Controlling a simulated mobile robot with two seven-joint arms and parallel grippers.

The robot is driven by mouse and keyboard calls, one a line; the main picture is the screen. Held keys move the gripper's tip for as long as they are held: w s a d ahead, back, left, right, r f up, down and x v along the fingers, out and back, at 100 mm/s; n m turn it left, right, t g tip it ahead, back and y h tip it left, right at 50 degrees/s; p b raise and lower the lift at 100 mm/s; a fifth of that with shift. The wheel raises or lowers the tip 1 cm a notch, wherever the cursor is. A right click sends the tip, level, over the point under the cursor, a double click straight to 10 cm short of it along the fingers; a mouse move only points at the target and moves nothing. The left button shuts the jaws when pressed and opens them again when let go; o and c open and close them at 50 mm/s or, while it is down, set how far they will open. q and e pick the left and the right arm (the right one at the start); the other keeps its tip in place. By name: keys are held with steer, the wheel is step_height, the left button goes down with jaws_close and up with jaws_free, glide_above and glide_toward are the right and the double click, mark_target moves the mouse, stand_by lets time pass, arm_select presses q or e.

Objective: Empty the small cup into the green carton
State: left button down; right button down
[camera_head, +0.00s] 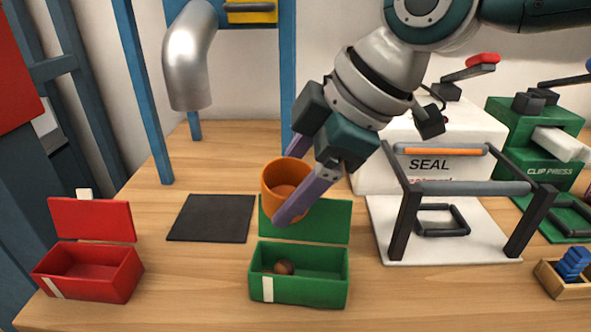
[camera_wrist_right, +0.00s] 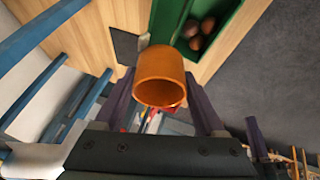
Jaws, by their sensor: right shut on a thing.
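The small orange cup (camera_head: 284,187) is held between the purple fingers of my right gripper (camera_head: 291,180), above and behind the green carton. It is slightly tilted, and its inside looks brown in the head view. The cup (camera_wrist_right: 160,78) also shows between the fingers in the right wrist view. The green carton (camera_head: 299,291) stands open at the front of the table with its lid up behind it. A brown chestnut shows inside it in the head view, and several show in the wrist view. My left gripper is not in view.
An open red carton (camera_head: 88,275) stands at the left. A dark mat (camera_head: 211,218) lies between. The white seal machine (camera_head: 440,150), its black frame and the green clip press (camera_head: 530,140) stand at the right. A wooden tray (camera_head: 566,281) with blue clips is at the right edge.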

steer(key=r+g+b, duration=0.1)
steer(key=g+b, duration=0.1)
steer(key=shift+r+m+h+b, duration=0.1)
steer(key=shift+m+h+b, duration=0.2)
steer(key=shift+h, duration=0.1)
steer(key=shift+r+g, duration=0.1)
steer(key=shift+g, duration=0.2)
steer(key=shift+s+r, duration=0.1)
steer(key=shift+r, duration=0.1)
steer(key=s+r+p, duration=0.6)
steer(key=r+p, duration=0.1)
steer(key=p, duration=0.9)
steer(key=shift+d+f, duration=0.1)
